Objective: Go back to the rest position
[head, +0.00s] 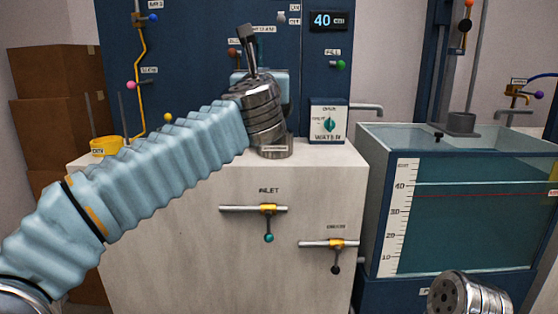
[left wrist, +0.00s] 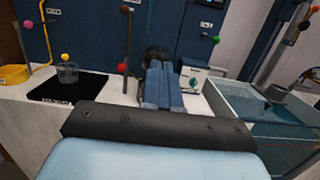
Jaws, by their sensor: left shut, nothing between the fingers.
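My left gripper (left wrist: 160,72) shows in the left wrist view as two blue fingers pressed together, with nothing between them. They point over the white counter toward the dark blue panel, and a dark round part sits behind their tips. In the head view my light-blue left arm reaches up from the lower left to the panel. Its metal wrist hides the fingers there. A metal end, apparently of my right arm, shows at the lower right of the head view, in front of the tank. No right gripper fingers are in view.
A white cabinet (head: 180,235) carries inlet (head: 268,209) and lower (head: 336,244) valves. The glass tank (head: 375,200) stands to its right. The blue panel (head: 190,60) is behind. A yellow ring (head: 106,146) lies at left; a clear cup (left wrist: 68,73) stands on a black pad (left wrist: 70,92).

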